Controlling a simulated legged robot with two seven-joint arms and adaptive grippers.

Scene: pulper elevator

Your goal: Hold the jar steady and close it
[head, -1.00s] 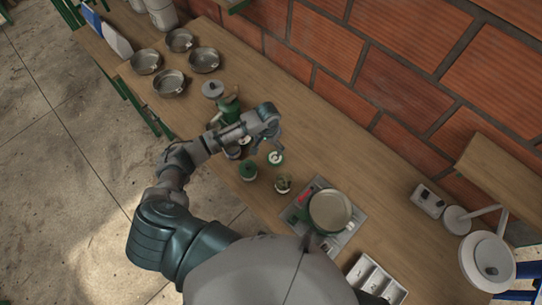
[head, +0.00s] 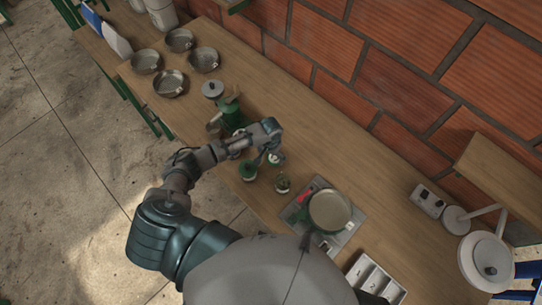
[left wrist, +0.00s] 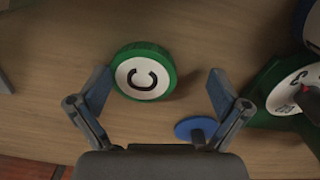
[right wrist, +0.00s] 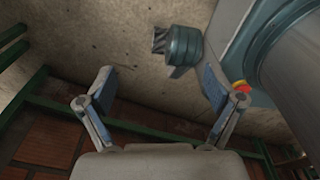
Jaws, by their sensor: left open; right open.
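A round green piece with a white top marked C (left wrist: 143,77) lies just ahead of and between the fingers of my left gripper (left wrist: 158,92), apart from both. I cannot tell whether it is a loose lid or a capped jar. In the head view my left gripper (head: 268,158) hangs over it and partly hides it. A green-topped jar (head: 248,170) stands left of the gripper. A jar with greenish contents (head: 282,184) stands below right of it. My right gripper (right wrist: 158,92) is open and empty, away from the bench, facing the floor.
A hotplate with a pan (head: 330,211) stands right of the jars. Several metal bowls (head: 170,83) are at the far left. A blue disc (left wrist: 196,128) lies by the left gripper's finger.

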